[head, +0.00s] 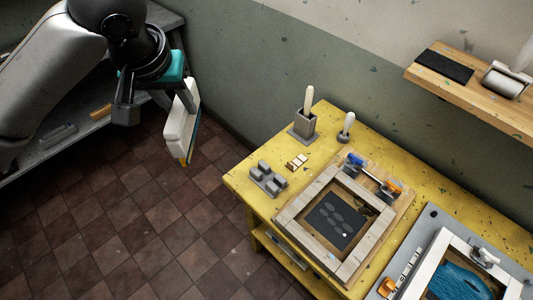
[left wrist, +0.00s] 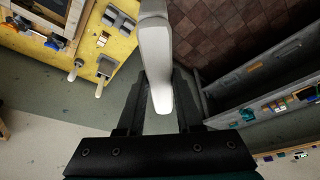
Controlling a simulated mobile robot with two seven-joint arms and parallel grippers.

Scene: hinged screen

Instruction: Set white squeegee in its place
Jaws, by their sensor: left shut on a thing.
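The white squeegee (head: 180,125) hangs in the air in my left gripper (head: 153,96), at the upper left of the head view, above the tiled floor. It is tilted, with a thin blue and yellowish lower edge. In the left wrist view the white squeegee (left wrist: 157,55) runs between the two dark fingers of my left gripper (left wrist: 160,103), which is shut on it. A grey shelf unit (head: 70,148) stands at left, below the arm. It bears an orange-yellow bar (head: 101,112) and a grey slotted piece (head: 56,136). My right gripper is not in view.
The yellow table (head: 240,184) is right of the squeegee, apart from it. It bears a grey block holder (head: 268,179), a handled tool in a grey cup (head: 305,124) and a hinged wooden frame (head: 292,210). A wooden wall shelf (head: 425,77) is at upper right.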

